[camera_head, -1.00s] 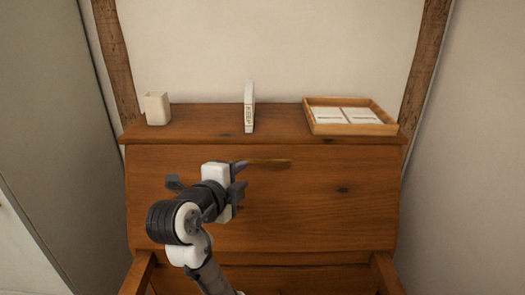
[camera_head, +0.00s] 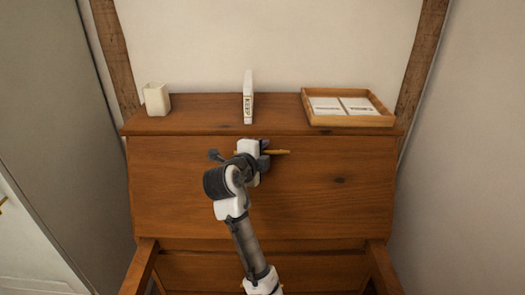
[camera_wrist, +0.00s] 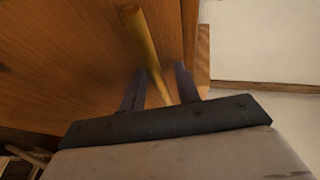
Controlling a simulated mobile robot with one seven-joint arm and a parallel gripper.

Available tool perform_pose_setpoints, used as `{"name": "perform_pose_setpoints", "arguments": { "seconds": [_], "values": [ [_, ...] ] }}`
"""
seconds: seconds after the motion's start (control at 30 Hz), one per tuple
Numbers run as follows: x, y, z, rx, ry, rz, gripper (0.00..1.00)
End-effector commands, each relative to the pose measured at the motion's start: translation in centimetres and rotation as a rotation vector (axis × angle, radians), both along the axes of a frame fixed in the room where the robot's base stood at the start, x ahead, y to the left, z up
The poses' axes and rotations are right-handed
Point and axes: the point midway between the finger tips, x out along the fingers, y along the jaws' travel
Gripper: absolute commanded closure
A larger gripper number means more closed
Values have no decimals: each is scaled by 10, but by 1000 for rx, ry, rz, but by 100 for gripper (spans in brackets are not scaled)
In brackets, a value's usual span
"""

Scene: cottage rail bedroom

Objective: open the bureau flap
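The wooden bureau flap (camera_head: 330,200) is a sloping brown panel below the bureau's top, and it looks closed. A brass bar handle (camera_head: 280,152) runs across near its upper edge. My gripper (camera_head: 262,155) is at the handle, covering its left part in the head view. In the wrist view the handle (camera_wrist: 143,40) runs in between the two dark fingers of my gripper (camera_wrist: 160,90). The fingers stand apart on either side of it, with some gap visible. Whether they touch the handle is hard to tell.
On the bureau top (camera_head: 200,122) stand a white cup (camera_head: 156,100), an upright white book (camera_head: 248,97) and a wooden tray (camera_head: 349,120) with white cards. Two wooden arms or supports (camera_head: 140,268) project below the flap. A grey wall or cabinet (camera_head: 50,130) is at the left.

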Motion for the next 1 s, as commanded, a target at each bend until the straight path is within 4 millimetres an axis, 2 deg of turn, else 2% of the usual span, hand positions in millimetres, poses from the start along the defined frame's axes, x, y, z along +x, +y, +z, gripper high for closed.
{"name": "perform_pose_setpoints", "arguments": {
  "seconds": [0.2, 0.4, 0.47, 1.0],
  "values": [
    [0, 0, 0, 0, 0, 1, 68],
    [0, 0, 0, 0, 0, 1, 94],
    [0, 0, 0, 0, 0, 1, 100],
    [3, 1, -1, 1, -17, 1, 100]
  ]
}}
